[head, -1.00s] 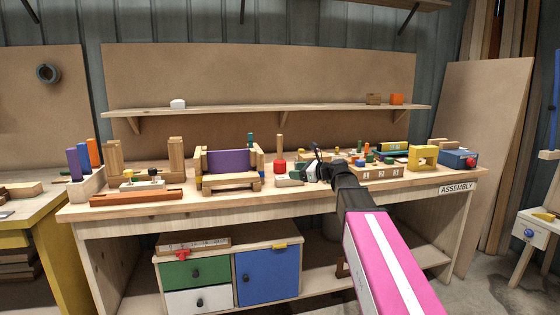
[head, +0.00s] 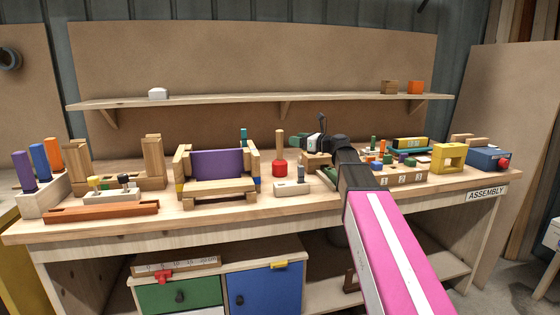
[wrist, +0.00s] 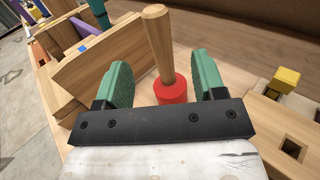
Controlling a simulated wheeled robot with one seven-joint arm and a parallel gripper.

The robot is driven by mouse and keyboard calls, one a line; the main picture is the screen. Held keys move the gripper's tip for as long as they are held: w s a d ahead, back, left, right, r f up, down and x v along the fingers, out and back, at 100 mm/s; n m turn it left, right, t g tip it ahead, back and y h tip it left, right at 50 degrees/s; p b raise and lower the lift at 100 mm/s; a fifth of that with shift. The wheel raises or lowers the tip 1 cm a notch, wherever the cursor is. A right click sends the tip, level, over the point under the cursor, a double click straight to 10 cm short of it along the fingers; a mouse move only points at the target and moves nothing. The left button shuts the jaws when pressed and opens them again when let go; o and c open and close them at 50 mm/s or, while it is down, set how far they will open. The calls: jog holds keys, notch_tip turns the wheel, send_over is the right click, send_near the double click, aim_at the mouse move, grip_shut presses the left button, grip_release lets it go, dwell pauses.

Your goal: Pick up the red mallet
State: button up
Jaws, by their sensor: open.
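The red mallet (head: 280,168) stands upright on the workbench (head: 236,208), its round red head down and its wooden handle up. In the wrist view the mallet (wrist: 172,90) shows between the two green fingers of my gripper (wrist: 163,85). The fingers are apart and I see no clear contact with the handle. In the head view my gripper (head: 318,140) is just right of the mallet, partly hidden by my own arm.
A wooden frame with a purple panel (head: 218,164) stands left of the mallet. A small pale block (head: 291,188) lies in front of it. Numbered bins (head: 405,180) and a yellow block (head: 449,158) are to the right. A shelf (head: 250,98) runs above.

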jog(key=x, duration=0.5)
send_over(280, 153)
jog(key=w+a, duration=0.2)
jog(key=shift+w+d+r, duration=0.1)
jog(key=shift+w+r, duration=0.05)
jog(key=shift+r, duration=0.05)
jog(key=shift+c, duration=0.4)
grip_shut()
jog(key=shift+r, duration=0.1)
